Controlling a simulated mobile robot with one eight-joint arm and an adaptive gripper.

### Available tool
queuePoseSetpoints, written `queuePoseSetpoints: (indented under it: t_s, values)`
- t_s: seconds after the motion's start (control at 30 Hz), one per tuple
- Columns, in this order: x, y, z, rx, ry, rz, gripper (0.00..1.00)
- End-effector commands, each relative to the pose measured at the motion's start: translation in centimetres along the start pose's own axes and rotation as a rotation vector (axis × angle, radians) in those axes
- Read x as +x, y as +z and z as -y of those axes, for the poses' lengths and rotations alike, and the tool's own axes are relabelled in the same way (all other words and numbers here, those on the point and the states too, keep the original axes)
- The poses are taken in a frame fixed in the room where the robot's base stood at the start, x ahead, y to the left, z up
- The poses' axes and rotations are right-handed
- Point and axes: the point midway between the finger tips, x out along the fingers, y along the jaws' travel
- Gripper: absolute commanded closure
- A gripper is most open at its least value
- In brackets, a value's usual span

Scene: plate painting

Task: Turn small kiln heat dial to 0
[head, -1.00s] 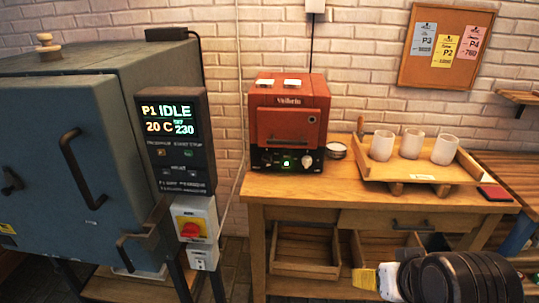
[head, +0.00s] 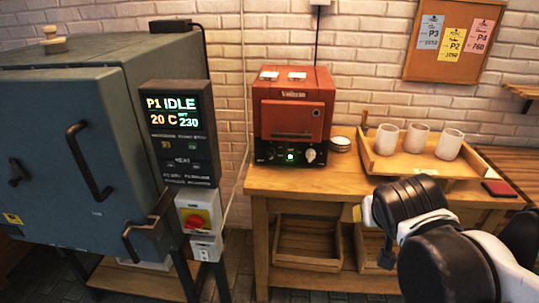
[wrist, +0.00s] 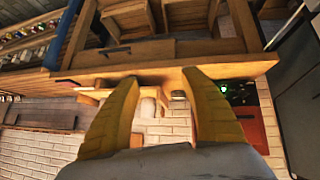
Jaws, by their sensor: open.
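The small kiln (head: 293,115) is a red box on the wooden table in the head view. The red kiln (wrist: 248,125) shows there, upside down, right of the fingers.
A big grey kiln (head: 60,130) with a control box (head: 180,130) stands at left. A wooden tray (head: 380,165) with white cups sits on the table (head: 400,187) at right. A small bowl (head: 340,144) is close beside the red kiln.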

Motion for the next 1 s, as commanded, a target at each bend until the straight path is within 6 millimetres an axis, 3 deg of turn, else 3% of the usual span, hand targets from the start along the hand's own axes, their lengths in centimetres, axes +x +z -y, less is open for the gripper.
queuePoseSetpoints:
  t_s: [0.03,0.2,0.37,0.5,0.63,0.8,1.0]
  values:
    - [1.3,-2.3,0.8,-0.008,0.024,-0.031,0.46]
    - [5.9,-9.1,3.8,-0.022,0.106,-0.164,0.46]
    - [10.3,-14.1,8.8,-0.035,0.149,-0.313,0.46]
    - [14.0,-16.8,14.5,-0.048,0.156,-0.454,0.46]
    - [16.9,-17.6,20.5,-0.063,0.138,-0.589,0.46]
    - [19.5,-16.5,27.3,-0.080,0.092,-0.734,0.46]
    - [20.7,-14.9,31.2,-0.091,0.056,-0.818,0.46]
